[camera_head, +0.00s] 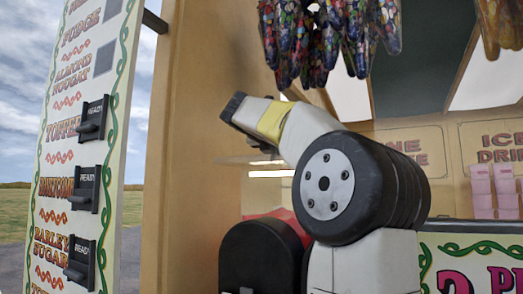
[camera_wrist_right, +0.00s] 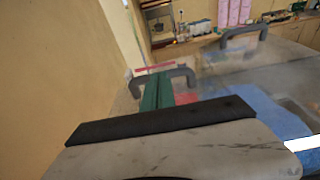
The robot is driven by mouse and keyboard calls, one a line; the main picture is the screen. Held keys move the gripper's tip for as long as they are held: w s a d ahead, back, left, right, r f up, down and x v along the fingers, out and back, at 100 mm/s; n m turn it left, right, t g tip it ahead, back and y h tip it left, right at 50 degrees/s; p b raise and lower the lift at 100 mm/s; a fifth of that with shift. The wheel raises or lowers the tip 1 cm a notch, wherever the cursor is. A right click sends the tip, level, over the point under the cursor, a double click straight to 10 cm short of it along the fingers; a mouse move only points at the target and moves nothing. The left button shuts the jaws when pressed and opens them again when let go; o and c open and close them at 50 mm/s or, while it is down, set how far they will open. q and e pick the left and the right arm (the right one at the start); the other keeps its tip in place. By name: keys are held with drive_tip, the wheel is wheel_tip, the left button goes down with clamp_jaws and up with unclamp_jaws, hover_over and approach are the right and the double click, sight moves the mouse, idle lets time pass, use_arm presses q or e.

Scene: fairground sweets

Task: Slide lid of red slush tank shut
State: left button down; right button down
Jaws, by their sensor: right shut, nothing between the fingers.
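In the right wrist view, the red slush tank shows as a small red patch (camera_wrist_right: 186,98) under a clear, hazy lid. A dark lid handle (camera_wrist_right: 183,74) arches just above it. My right gripper (camera_wrist_right: 156,76) is shut and empty; its green fingers reach forward to the handle and cover its middle. I cannot tell whether they touch it. The black-edged grey gripper body hides the near part of the tank. My left gripper is in neither view.
A blue tank (camera_wrist_right: 262,108) lies to the right of the red one, with a second dark handle (camera_wrist_right: 240,34) farther back. A tan wall (camera_wrist_right: 55,60) stands close on the left.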

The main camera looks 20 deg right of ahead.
drive_tip(key=r+x, duration=0.2)
drive_tip(key=x, duration=1)
drive_tip(key=shift+d+r, duration=0.2)
drive_tip(key=shift+d, duration=0.1)
drive_tip(key=shift+w, duration=0.15)
drive_tip(key=v, duration=1.4)
drive_tip(key=shift+a, duration=0.2)
